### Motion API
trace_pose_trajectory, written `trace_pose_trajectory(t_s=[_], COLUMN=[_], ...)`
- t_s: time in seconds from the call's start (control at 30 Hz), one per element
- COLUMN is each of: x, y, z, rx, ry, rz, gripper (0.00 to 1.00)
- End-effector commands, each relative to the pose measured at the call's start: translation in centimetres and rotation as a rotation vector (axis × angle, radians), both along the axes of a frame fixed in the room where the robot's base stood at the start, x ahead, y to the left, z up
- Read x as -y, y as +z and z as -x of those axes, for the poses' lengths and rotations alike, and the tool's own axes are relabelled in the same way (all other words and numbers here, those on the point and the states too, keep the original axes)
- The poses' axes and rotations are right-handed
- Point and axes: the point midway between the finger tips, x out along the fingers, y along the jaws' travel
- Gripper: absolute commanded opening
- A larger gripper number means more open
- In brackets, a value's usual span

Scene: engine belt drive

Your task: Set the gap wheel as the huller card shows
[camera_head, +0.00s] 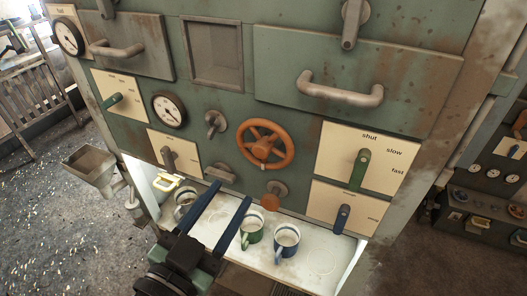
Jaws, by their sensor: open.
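An orange spoked handwheel (265,144), likely the gap wheel, is mounted on the green machine front. No gap scale or number is readable around it. I cannot pick out the huller card. My gripper (231,191) is at the lower middle, its two long dark blue fingers apart with nothing between them. Its fingertips appear below and left of the wheel, and I see no contact with it.
A cream plate (390,150) marked shut, slow and fast carries a green lever (360,170). An orange knob (270,197) sits below the wheel. A green mug (252,230) and a blue mug (287,240) stand on the lit shelf. A grey hopper (91,163) juts out left.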

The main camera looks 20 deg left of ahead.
Motion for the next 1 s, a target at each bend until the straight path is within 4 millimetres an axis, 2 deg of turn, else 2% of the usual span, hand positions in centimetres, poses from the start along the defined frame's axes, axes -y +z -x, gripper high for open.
trace_pose_trajectory(t_s=[0.17, 0.6, 0.8, 1.0], x=[0.1, 0.4, 0.5, 0.5], y=[0.4, 0.4, 0.2, 0.0], z=[-1.8, -10.4, -12.4, -12.9], rx=[0.003, 0.001, 0.000, 0.000], ry=[-0.002, -0.002, -0.002, 0.000], rz=[-0.006, -0.006, -0.005, -0.005], gripper=[0.51, 0.51, 0.51, 0.51])
